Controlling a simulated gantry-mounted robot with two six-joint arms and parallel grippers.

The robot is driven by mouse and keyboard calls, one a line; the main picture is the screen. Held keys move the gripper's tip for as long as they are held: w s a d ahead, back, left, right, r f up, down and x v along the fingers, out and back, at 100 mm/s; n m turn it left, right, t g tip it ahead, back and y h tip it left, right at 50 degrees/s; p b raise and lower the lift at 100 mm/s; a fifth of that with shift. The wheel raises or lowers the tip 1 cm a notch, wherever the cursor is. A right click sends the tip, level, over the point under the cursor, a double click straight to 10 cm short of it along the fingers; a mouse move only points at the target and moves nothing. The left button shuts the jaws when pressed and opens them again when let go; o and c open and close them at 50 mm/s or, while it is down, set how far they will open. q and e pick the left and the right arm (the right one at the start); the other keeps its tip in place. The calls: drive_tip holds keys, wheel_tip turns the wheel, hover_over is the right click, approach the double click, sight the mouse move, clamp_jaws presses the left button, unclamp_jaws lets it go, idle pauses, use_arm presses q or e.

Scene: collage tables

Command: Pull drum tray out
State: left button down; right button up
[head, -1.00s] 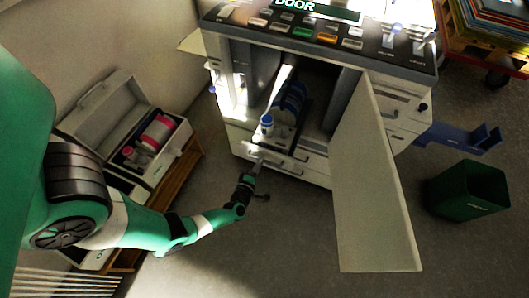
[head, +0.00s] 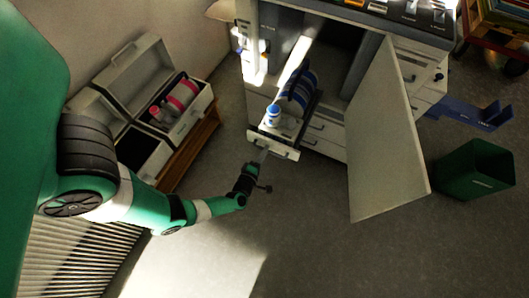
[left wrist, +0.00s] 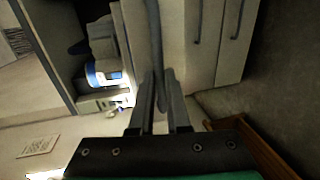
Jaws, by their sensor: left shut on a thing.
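The drum tray (head: 287,154) sticks out of the open front of the machine in the head view, and its front also shows in the left wrist view (left wrist: 135,40). It carries a blue drum (head: 297,92) and a white part with a blue top (head: 273,114); this part also shows in the left wrist view (left wrist: 103,77). In the left wrist view the handle bar (left wrist: 154,50) runs between the fingers (left wrist: 160,95). My right gripper is not in view.
The machine's door (head: 388,135) hangs open to the right of the tray. An open case (head: 165,95) with a pink drum (head: 183,94) stands on a wooden stand at left. A green bin (head: 474,168) stands at right. The floor in front is clear.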

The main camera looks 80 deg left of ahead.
use_arm(q)
drive_tip(key=c, duration=0.9)
unclamp_jaws()
drive_tip(key=shift+a, duration=0.1)
drive_tip(key=shift+p+v, duration=2.2)
drive_tip(key=shift+v, duration=3.65)
drive_tip(key=shift+w, duration=0.1)
